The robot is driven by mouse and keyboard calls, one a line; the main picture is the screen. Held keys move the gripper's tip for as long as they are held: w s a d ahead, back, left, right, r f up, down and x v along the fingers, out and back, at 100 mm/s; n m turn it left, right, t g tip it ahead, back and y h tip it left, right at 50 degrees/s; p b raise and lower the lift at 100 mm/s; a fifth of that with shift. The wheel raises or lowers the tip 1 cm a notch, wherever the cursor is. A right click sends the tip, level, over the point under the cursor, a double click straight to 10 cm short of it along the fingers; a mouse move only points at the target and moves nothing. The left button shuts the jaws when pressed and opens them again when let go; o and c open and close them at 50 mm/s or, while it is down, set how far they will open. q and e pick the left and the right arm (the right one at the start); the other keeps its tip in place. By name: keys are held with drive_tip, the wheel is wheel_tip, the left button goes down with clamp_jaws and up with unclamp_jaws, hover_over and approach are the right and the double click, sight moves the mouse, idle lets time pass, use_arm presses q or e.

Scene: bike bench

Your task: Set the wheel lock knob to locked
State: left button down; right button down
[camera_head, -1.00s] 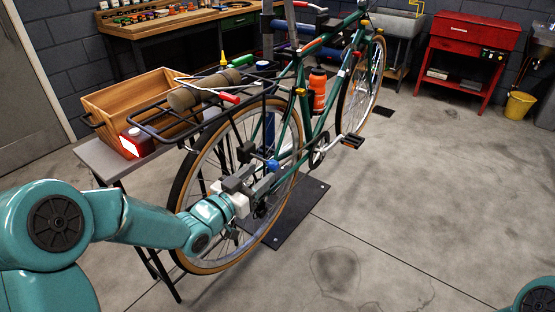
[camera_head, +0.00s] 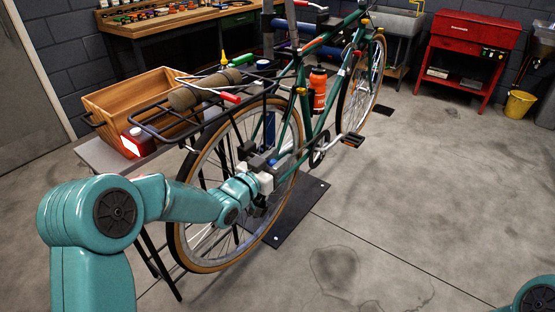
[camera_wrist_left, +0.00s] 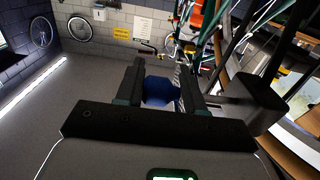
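The blue wheel lock knob (camera_head: 273,162) is at the rear wheel's hub on the green bicycle (camera_head: 302,120). My left gripper (camera_head: 267,164) is at the knob. In the left wrist view, the knob (camera_wrist_left: 161,92) lies between the two dark fingers of my left gripper (camera_wrist_left: 163,85) and fills most of the gap. I cannot tell whether the fingers press on it. The knob's locked or unlocked setting cannot be read. My right gripper is out of view; only a piece of my right arm shows at the bottom right corner.
The rear wheel (camera_head: 181,225) and black rack (camera_head: 163,133) are close to my left arm. A wooden crate (camera_head: 112,97) and red bottle (camera_head: 135,143) sit on a grey table behind. A dark floor plate (camera_head: 287,222) lies under the bike.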

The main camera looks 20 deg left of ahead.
use_arm(q)
drive_tip(key=shift+w+a+b, duration=0.25)
drive_tip(key=shift+a, duration=0.4)
drive_tip(key=shift+w+a+b, duration=0.2)
drive_tip(key=shift+a+b, duration=0.05)
drive_tip(key=shift+a, duration=0.35)
drive_tip(key=c, duration=0.9)
unclamp_jaws()
drive_tip(key=shift+s, duration=0.1)
drive_tip(key=v, duration=1.6)
drive_tip(key=shift+s, duration=0.1)
drive_tip(key=shift+c, duration=0.2)
